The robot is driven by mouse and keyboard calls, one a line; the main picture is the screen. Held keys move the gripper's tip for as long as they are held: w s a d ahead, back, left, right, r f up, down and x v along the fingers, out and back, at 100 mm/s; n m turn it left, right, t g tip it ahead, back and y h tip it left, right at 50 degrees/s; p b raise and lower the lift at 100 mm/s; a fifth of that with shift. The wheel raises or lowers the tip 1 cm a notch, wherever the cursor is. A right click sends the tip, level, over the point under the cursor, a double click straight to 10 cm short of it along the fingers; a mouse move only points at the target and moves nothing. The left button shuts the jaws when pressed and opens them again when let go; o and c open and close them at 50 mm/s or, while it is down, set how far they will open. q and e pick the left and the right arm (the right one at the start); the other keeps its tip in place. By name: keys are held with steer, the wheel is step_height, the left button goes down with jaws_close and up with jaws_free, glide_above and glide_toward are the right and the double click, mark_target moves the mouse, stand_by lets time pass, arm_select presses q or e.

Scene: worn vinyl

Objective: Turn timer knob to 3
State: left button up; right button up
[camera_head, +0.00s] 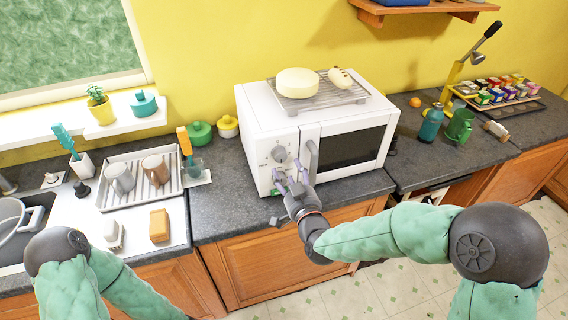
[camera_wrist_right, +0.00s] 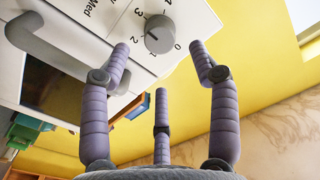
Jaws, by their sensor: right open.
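The white microwave (camera_head: 345,118) stands on the counter with its door shut. On its front panel an upper round dial (camera_head: 278,153) shows. In the right wrist view the grey timer knob (camera_wrist_right: 159,33) has the numbers 0 to 3 printed around it. Its dark pointer mark seems to face near 2; I cannot tell exactly. My right gripper (camera_head: 284,184) is open in front of the lower panel, and its fingers hide much of that area. In the right wrist view its fingers (camera_wrist_right: 160,50) are spread either side of the knob, with visible gaps. My left gripper is out of view.
The microwave's door handle (camera_head: 312,162) stands out just right of my right gripper. A rack (camera_head: 312,101) with a cheese wheel (camera_head: 297,82) sits on top. A dish tray (camera_head: 173,181) with mugs is left. A blue bottle (camera_head: 431,122) and green mug (camera_head: 460,125) are right.

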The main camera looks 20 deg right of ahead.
steer(key=shift+s+d, duration=0.1)
steer(key=shift+s, duration=2.35)
steer(key=s+a+f+g+y, duration=0.15)
steer(key=f+g, duration=0.25)
steer(key=f, duration=0.8)
steer(key=s+a+f+g, duration=0.2)
steer(key=f+g, duration=0.3)
steer(key=f, duration=0.7)
steer(key=s+a+f+g+y, duration=0.1)
steer(key=s+f+g, duration=0.3)
steer(key=s+f, duration=0.4)
steer(key=s+a+f+g+y, duration=0.1)
steer(key=s+a+f+g, duration=0.2)
steer(key=s+f, duration=0.5)
steer(key=shift+s+a+f+g, duration=0.25)
steer(key=shift+f+g, duration=0.4)
steer(key=shift+g, duration=0.15)
